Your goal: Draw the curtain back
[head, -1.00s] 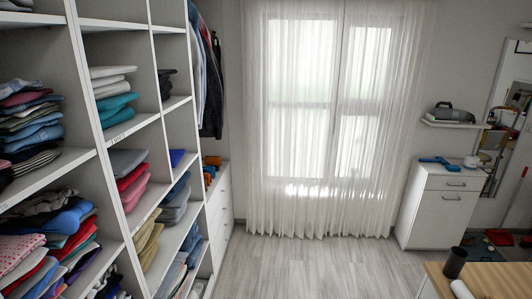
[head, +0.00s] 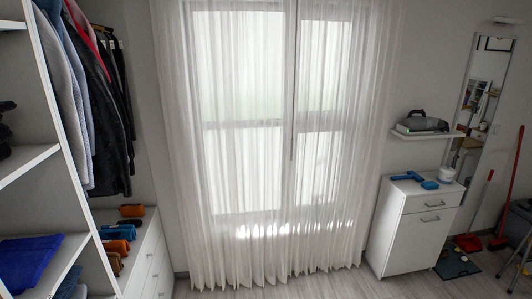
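A sheer white curtain (head: 260,170) hangs closed across the window in the middle of the head view. It comes in two panels, with a narrow dark vertical line (head: 293,90) near the middle. Its hem hangs in folds close to the floor. The window frame (head: 245,124) shows faintly through the cloth. Neither of my grippers is in view.
A shelf unit (head: 60,150) stands at the left, with hanging jackets (head: 100,95) and a drawer unit (head: 148,262) beyond it. Floor before the curtain looks clear.

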